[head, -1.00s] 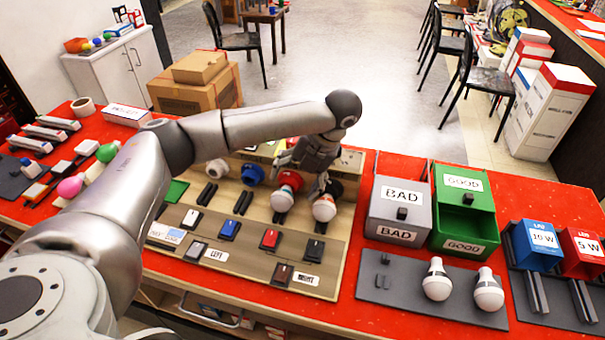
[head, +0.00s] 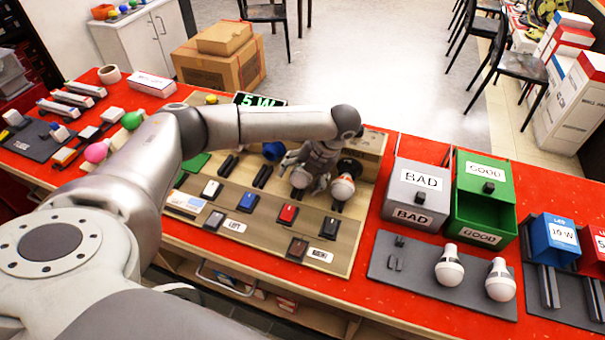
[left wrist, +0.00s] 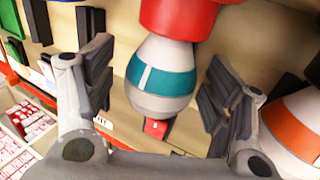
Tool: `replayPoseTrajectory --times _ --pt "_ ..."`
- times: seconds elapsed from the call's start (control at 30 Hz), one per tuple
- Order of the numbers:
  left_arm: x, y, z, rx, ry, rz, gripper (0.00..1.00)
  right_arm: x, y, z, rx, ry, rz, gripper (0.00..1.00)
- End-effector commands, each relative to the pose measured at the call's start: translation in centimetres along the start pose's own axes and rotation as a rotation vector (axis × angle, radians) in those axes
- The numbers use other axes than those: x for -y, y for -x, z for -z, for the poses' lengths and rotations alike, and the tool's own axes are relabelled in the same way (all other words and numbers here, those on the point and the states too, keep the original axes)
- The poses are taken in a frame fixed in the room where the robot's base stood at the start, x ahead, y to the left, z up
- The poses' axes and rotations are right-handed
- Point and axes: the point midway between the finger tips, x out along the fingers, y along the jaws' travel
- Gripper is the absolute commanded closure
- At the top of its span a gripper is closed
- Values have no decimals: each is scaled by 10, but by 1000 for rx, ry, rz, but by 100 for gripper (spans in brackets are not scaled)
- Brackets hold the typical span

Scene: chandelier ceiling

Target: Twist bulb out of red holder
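The red holder (left wrist: 180,15) shows at the top of the left wrist view, with a white and grey bulb with a teal band (left wrist: 165,75) seated in it. My left gripper (left wrist: 160,92) is open, one finger on each side of this bulb, with gaps visible between fingers and bulb. In the head view my left gripper (head: 316,168) covers the red holder, and only the lower part of the bulb (head: 300,179) shows below it. My right gripper is not in view.
A second bulb with an orange band (left wrist: 296,122) sits close beside my right-hand finger. A display reading 5 W (head: 259,101) stands behind my arm. A grey BAD box (head: 417,188), green GOOD box (head: 483,205) and a grey mat (head: 400,278) with two bulbs are to the right.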

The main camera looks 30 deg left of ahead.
Motion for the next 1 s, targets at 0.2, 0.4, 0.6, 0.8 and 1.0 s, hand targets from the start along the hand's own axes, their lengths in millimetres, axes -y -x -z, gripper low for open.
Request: replayPoseTrajectory --times 0.2,0.4,0.6,0.8,1.0 --pt "0 0 0 0 0 0 57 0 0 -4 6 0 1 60" --pt "0 1 0 0 0 1 77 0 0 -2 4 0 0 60" --pt "0 1 0 -1 0 13 77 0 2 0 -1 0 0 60" --pt "0 1 0 -1 -1 30 77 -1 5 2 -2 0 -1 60" --pt "0 0 1 -2 -1 45 77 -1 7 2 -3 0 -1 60"
